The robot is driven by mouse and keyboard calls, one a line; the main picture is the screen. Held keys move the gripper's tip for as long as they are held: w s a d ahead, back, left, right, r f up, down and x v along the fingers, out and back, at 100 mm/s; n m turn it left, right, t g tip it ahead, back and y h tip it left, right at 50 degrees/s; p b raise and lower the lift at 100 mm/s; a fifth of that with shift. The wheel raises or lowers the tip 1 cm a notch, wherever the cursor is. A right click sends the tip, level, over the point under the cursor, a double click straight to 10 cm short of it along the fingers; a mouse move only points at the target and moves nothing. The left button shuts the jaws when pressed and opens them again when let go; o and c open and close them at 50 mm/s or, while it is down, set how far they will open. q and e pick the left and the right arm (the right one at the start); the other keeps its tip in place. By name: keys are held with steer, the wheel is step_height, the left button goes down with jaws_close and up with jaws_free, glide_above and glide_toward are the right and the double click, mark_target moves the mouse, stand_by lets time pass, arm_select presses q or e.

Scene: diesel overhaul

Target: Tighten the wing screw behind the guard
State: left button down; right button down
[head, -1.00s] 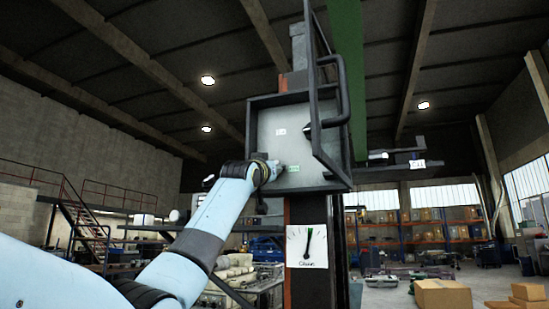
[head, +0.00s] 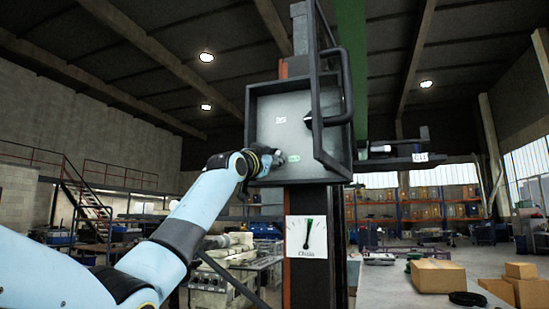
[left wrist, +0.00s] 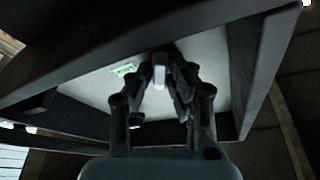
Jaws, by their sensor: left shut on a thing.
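A shallow grey box (head: 249,115) stands on a dark post, with a black framed guard (head: 318,110) and its bar handle on the right side. My left gripper (head: 272,157) reaches into the lower left of the box, beside a small green label (head: 293,158). In the left wrist view the fingers (left wrist: 160,80) are shut on a small pale piece, which looks like the wing screw (left wrist: 159,66). The fingers hide most of it. The green label (left wrist: 124,70) shows just left of them. My right gripper is not in view.
A black knob (head: 308,120) and a white label (head: 281,120) sit higher in the box. A white dial card (head: 306,237) with a near-upright needle hangs below. A dark fixture (head: 400,153) juts out at right. Cardboard boxes (head: 447,276) stand at lower right.

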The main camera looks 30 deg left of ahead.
arm_select(q)
steer(key=shift+r, duration=0.1)
steer(key=m+h, duration=0.1)
steer(key=m, duration=0.2)
steer(key=m+g+h, duration=0.1)
steer(key=m, duration=0.2)
steer(key=shift+h, duration=0.3)
steer(key=shift+m+g, duration=0.3)
steer(key=shift+m, duration=0.5)
steer(key=m+g+h, duration=0.1)
steer(key=m, duration=0.2)
steer(key=shift+m, duration=0.3)
